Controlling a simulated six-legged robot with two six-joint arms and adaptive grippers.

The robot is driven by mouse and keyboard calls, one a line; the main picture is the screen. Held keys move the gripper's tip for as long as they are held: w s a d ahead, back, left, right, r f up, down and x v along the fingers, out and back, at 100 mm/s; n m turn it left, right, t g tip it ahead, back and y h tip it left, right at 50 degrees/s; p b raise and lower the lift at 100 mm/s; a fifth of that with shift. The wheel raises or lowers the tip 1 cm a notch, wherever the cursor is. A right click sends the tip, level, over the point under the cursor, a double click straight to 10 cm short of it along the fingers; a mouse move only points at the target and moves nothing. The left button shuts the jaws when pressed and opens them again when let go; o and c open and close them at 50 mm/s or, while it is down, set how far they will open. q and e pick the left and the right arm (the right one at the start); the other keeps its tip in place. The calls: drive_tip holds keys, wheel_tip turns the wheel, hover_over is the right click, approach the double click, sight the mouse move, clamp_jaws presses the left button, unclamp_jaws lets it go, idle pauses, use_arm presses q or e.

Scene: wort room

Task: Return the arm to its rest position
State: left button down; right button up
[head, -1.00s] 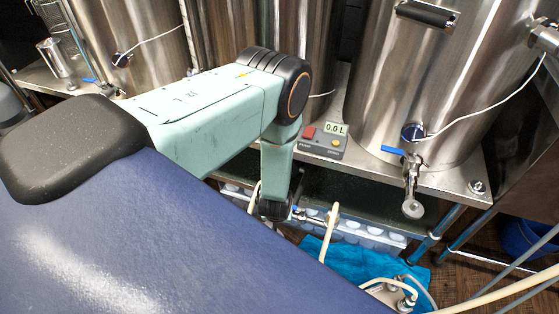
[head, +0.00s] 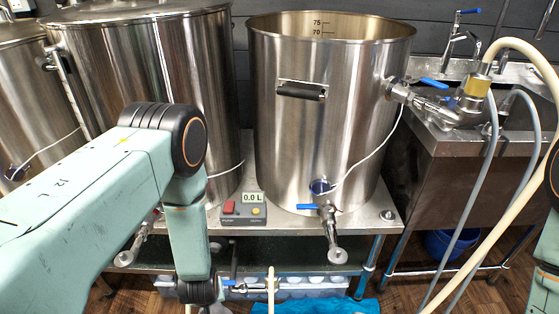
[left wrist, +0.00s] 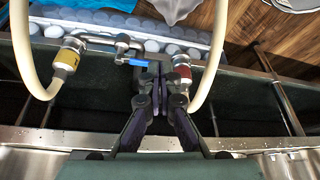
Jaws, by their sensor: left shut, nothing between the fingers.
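My left arm (head: 90,195) comes in from the left and bends down at a dark round joint in the head view, in front of the kettle stand. My left gripper (left wrist: 158,92) shows in the left wrist view, with its dark fingers shut together and nothing between them. It points toward a blue-handled valve (left wrist: 137,62) on a metal pipe between two pale hoses. I cannot tell whether the fingertips touch it. Only a piece of my right arm (head: 545,255) shows at the right edge, and its gripper is out of view.
A large open steel kettle (head: 285,140) with a tap stands on the steel table. Hoses (head: 500,180) hang on the right by a sink. A crate (head: 310,287) and blue cloth lie low in front.

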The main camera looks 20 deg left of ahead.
use_arm(q)
drive_tip(key=s+d+r+m+g, duration=0.1)
drive_tip(key=s+d+r+m, duration=0.1)
drive_tip(key=s, duration=0.5)
drive_tip(key=s+d+r+m+g+h, duration=0.1)
drive_tip(key=s+d+r+m, duration=0.1)
drive_tip(key=s, duration=0.5)
drive_tip(key=s+d+r+m+g+h, duration=0.1)
drive_tip(key=s+d+r, duration=0.2)
drive_tip(key=s, duration=0.4)
drive_tip(key=shift+s+r+m+g, duration=0.35)
drive_tip(key=shift+r+m+g, duration=0.05)
drive_tip(key=shift+r, duration=0.45)
